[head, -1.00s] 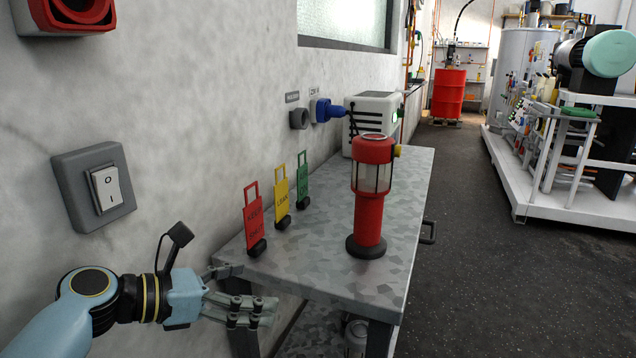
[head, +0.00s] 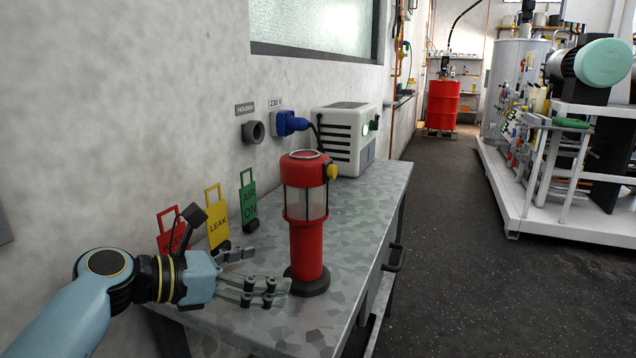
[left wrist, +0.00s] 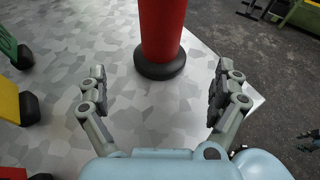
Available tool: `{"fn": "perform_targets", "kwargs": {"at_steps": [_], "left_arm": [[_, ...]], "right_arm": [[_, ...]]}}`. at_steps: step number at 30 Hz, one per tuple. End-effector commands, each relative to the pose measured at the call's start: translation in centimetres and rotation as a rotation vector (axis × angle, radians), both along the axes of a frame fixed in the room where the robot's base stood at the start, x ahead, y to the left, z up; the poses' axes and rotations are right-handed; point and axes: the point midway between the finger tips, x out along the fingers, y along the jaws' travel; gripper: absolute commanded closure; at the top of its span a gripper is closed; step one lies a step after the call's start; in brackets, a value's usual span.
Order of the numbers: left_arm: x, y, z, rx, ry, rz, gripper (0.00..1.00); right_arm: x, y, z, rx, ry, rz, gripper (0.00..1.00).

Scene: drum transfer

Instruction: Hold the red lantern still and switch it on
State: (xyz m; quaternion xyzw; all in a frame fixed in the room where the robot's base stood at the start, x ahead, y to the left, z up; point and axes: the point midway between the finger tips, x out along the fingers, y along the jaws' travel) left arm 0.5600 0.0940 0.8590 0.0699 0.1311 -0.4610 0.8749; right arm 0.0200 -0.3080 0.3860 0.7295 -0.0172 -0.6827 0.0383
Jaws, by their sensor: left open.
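The red lantern (head: 308,246) stands upright on the grey metal table (head: 350,240). It has a clear middle section, a black base and a yellow knob (head: 332,172) on the right of its head. Its red body (left wrist: 162,28) and black base (left wrist: 160,62) show in the left wrist view; its top is cut off there. My left gripper (head: 268,272) is open and empty, left of the lantern's lower body. In the left wrist view its fingers (left wrist: 160,95) are spread wide, with the lantern ahead between them, apart from both.
Red (head: 172,238), yellow (head: 216,222) and green (head: 248,202) tags stand on the table along the wall, close to my left gripper. Open floor lies to the right.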

Motion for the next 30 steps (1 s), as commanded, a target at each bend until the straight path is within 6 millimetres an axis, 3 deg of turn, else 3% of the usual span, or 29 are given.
{"fn": "perform_targets", "kwargs": {"at_steps": [3,7,15,28,30], "left_arm": [[1.1,-1.7,-1.2,-0.005,0.002,-0.001,0.02],[2.1,-3.3,-1.9,-0.004,0.002,-0.002,0.02],[3.8,-5.7,-2.1,-0.002,0.001,-0.001,0.02],[4.2,-6.2,-2.3,-0.001,0.001,-0.001,0.02],[4.2,-6.2,-2.3,-0.001,0.001,-0.001,0.11]], "right_arm": [[-1.3,1.3,-2.1,0.015,0.019,-0.006,0.60],[-1.8,1.1,-3.6,0.013,0.028,-0.005,0.60],[-1.3,0.1,-3.0,0.001,0.021,-0.001,0.60],[-1.1,-0.1,-3.1,-0.002,0.018,0.000,0.60],[-1.1,-0.1,-3.1,-0.002,0.018,0.000,0.60]]}}
